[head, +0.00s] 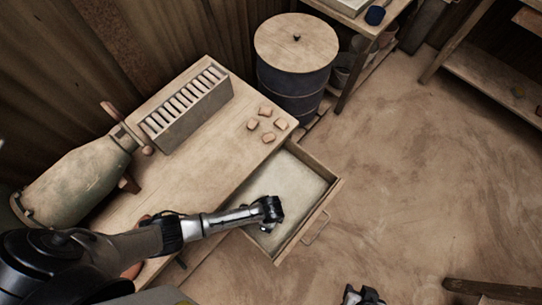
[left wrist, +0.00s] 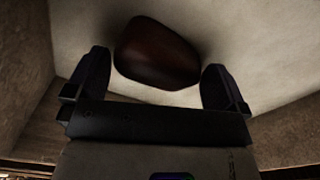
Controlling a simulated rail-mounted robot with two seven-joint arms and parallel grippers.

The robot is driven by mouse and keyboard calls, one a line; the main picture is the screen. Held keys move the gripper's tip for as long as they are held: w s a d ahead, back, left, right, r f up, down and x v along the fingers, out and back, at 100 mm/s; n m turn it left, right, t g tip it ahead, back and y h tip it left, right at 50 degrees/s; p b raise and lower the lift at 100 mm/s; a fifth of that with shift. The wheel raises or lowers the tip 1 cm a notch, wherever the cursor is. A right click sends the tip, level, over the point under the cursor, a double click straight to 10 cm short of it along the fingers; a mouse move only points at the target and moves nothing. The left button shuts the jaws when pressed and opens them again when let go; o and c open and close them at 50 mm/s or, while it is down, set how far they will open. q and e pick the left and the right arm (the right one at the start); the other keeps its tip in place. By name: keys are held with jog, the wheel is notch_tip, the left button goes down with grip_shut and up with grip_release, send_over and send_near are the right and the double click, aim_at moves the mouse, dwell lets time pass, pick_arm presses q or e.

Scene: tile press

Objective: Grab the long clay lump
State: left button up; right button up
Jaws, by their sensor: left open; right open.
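A dark reddish-brown clay lump (left wrist: 157,53) lies on the pale floor of the open drawer (head: 331,190). In the left wrist view it sits between and slightly beyond the two spread fingers of my left gripper (left wrist: 157,80), with a gap on each side. In the head view my left gripper (head: 268,213) reaches down into the drawer and mostly hides the lump. My right gripper (head: 361,296) is open and empty at the bottom edge of the head view, over the floor, away from the drawer.
On the table (head: 215,143) are several small clay pieces (head: 253,124), a slotted rack (head: 188,108) and a large greenish machine (head: 80,180). A lidded barrel (head: 294,75) stands behind the drawer. The floor (head: 420,170) to the right is clear.

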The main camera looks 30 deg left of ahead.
pick_arm(q)
jog(key=shift+f, duration=0.5)
jog(key=shift+c, duration=0.2)
